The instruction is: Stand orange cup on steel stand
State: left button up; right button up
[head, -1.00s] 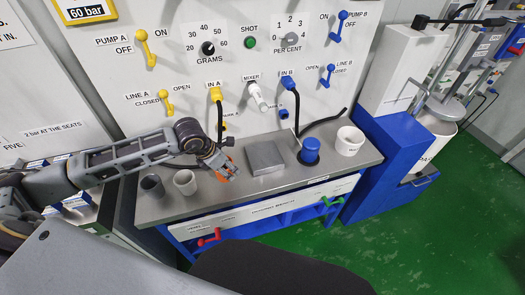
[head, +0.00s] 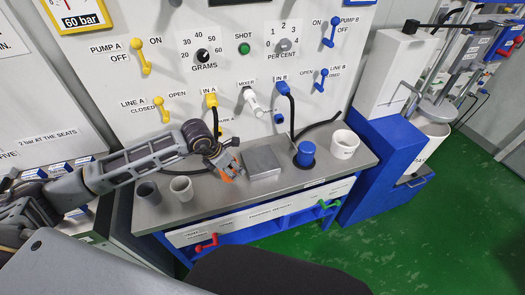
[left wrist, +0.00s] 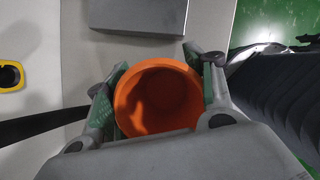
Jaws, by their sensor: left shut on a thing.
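The orange cup (head: 227,177) is between the fingers of my left gripper (head: 228,166), mostly hidden by them in the head view. The left wrist view shows the orange cup (left wrist: 158,97) from above, its round mouth open and empty, with a finger of the left gripper (left wrist: 160,95) against each side. The steel stand (head: 262,163) is a flat grey block on the bench, just right of the cup and apart from it. Its edge shows at the top of the left wrist view (left wrist: 137,15). My right gripper is not in view.
A dark grey cup (head: 148,193) and a light grey cup (head: 182,188) stand at the bench's left. A blue cup (head: 305,154) and a white tub (head: 344,144) stand right of the stand. Black hoses hang from the panel behind. The stand's top is bare.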

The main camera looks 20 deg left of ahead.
pick_arm(q)
jog(key=shift+w+d, duration=0.45)
jog(key=shift+w, duration=0.2)
jog(key=shift+w+d, duration=0.45)
jog(key=shift+w, duration=0.2)
jog(key=shift+w+d+p, duration=0.4)
jog(key=shift+w+d, duration=0.05)
jog(key=shift+w, duration=0.2)
jog(key=shift+w+d+p, duration=0.15)
jog(key=shift+w+d, duration=0.3)
jog(key=shift+w, duration=0.2)
jog(key=shift+w+d+p, duration=0.15)
jog(key=shift+w+d, duration=0.25)
jog(key=shift+w, duration=0.25)
jog(key=shift+w+d, duration=0.45)
jog(key=shift+w, duration=0.25)
jog(key=shift+w+d, duration=0.35)
jog(key=shift+w, duration=0.15)
jog(key=shift+w+d, duration=0.1)
jog(key=shift+w, duration=0.1)
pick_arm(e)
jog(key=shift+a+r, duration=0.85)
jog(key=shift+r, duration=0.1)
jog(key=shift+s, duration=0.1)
